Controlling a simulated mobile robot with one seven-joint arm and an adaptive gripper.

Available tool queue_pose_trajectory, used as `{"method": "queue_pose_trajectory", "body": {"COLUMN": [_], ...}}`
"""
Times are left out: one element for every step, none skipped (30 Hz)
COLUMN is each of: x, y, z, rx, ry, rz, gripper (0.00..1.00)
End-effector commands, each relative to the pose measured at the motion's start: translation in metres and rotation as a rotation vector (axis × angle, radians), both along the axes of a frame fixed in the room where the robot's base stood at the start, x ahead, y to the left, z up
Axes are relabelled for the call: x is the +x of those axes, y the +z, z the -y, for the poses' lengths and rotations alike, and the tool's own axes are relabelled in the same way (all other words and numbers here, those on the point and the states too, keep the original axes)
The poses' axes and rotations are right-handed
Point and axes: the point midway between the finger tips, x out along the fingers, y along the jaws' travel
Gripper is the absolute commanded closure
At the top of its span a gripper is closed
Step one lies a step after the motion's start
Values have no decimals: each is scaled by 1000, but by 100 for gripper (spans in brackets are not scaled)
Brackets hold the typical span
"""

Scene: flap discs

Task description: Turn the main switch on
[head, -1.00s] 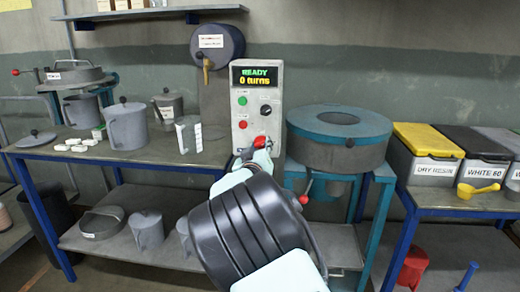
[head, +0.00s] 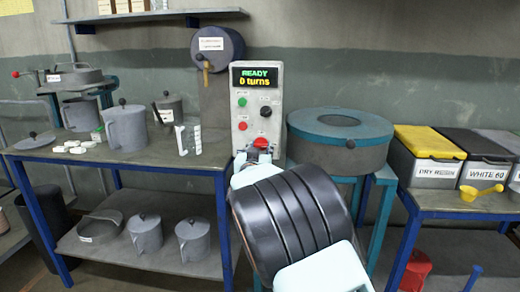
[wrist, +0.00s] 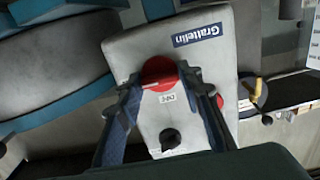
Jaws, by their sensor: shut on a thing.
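In the head view my gripper (head: 255,156) partly hides the lower box front, and the exact handle angle is hard to tell.
A green button (head: 242,102), a black knob (head: 265,111) and another red button (head: 242,125) sit above the switch. A round teal-and-grey machine (head: 340,138) stands close on the right.

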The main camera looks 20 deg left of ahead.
Motion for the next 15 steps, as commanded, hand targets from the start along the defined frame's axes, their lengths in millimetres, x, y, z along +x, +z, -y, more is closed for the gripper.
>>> {"method": "queue_pose_trajectory", "body": {"x": [0, 0, 0, 0, 0, 0, 0, 0, 0, 0, 0, 0, 0, 0, 0], "y": [-1, -1, -1, -1, -1, -1, -1, -1, -1, -1, -1, -1, -1, -1, -1], "z": [0, 0, 0, 0, 0, 0, 0, 0, 0, 0, 0, 0, 0, 0, 0], "rx": [3, 3, 3, 3, 3, 2, 2, 2, 2, 2, 2, 1, 1, 1, 2], "ry": [0, 0, 0, 0, 0, 0, 0, 0, 0, 0, 0, 0, 0, 0, 0], "rz": [-3, -3, -3, -3, -3, -3, -3, -3, -3, -3, -3, -2, -2, -2, -1], "gripper": [91, 91, 91, 91, 91, 91, 91, 91, 63, 60, 56, 52, 49, 49, 49]}}
